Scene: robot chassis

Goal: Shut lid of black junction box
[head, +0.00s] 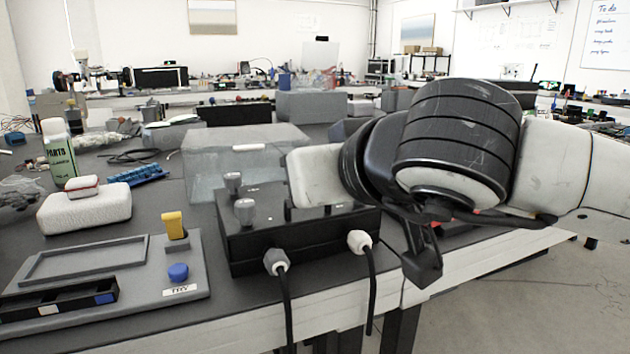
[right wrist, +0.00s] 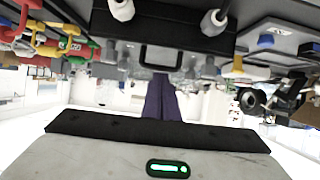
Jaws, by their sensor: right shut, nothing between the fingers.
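The black junction box (head: 300,242) stands at the table's front edge in the head view, with two grey knobs on its top and two cable glands on its front. My right arm hides its right and rear part. Its top looks flat, but I cannot tell how far the lid is shut. In the right wrist view the box (right wrist: 175,38) shows upside down along the top, with a black handle frame. My right gripper (right wrist: 160,82) is shut and empty, its dark fingertips close to that handle; I cannot tell whether they touch. My left gripper is not in view.
A clear plastic bin (head: 235,150) stands behind the box. Left are a grey fixture tray (head: 190,285) with a yellow part (head: 174,225) and blue knob (head: 178,272), and a white block (head: 85,210). Two black cables (head: 371,300) hang over the front edge.

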